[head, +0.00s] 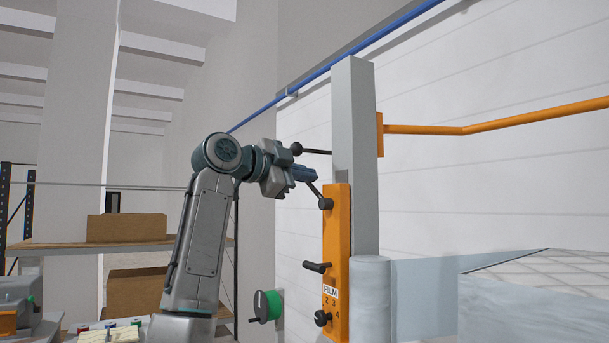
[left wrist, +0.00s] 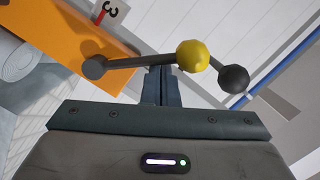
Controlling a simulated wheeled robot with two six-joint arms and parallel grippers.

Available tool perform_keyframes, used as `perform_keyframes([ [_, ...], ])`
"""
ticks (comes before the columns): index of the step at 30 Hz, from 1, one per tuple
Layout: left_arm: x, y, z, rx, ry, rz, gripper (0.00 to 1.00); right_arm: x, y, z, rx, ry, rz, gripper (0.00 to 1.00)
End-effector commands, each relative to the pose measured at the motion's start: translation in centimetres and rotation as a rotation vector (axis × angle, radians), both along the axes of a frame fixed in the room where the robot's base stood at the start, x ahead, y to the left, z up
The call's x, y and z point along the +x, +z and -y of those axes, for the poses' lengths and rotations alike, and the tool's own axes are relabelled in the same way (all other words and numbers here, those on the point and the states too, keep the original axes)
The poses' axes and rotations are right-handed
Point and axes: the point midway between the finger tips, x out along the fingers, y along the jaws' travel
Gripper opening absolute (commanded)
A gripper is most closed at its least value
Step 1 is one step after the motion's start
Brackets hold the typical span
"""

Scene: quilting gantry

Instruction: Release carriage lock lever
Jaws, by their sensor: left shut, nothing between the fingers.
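An orange panel (head: 337,235) on a grey post carries a lever (head: 316,192) whose dark rod slants up-left from a round hub. In the left wrist view this lever (left wrist: 135,62) ends in a yellow ball knob (left wrist: 193,56), which my gripper hides in the head view. A second lever with a black ball knob (head: 297,149) sits higher at the post; its knob also shows in the left wrist view (left wrist: 233,79). I cannot tell which is the carriage lock lever. My left gripper (head: 305,174) is shut and empty, its fingertips (left wrist: 158,82) close by the yellow-knobbed lever's rod; contact is unclear.
Lower on the panel are a dark handle (head: 317,267) and a knob (head: 322,318) by a FILM label (head: 330,291). A green dial (head: 267,306) is on the wall. An orange rail (head: 480,126) and a pale roll (head: 370,295) lie right of the panel.

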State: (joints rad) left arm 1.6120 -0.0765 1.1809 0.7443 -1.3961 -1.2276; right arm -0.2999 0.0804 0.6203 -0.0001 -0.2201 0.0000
Motion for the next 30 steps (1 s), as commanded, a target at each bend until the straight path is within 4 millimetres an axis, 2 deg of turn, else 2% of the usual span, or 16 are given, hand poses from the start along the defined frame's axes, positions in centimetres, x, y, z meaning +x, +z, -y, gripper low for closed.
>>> perform_keyframes([
  [17, 0.0, 0.1, 0.1, 0.0, 0.0, 0.0, 0.0, 0.0, 0.1, 0.0, 0.0, 0.0, 0.0, 0.36],
  [26, -0.3, 3.2, 2.3, 0.001, 0.004, -0.001, 0.0, 0.0, 2.8, -0.1, 0.001, 0.0, 0.0, 0.36],
  [28, -0.9, 2.4, 1.4, 0.001, 0.01, 0.003, 0.0, -0.1, 1.2, -0.1, 0.001, 0.0, -0.001, 0.36],
  [30, -1.8, 2.6, 0.4, 0.001, 0.01, 0.005, 0.0, -0.2, 0.3, -0.1, 0.001, 0.0, -0.002, 0.36],
])
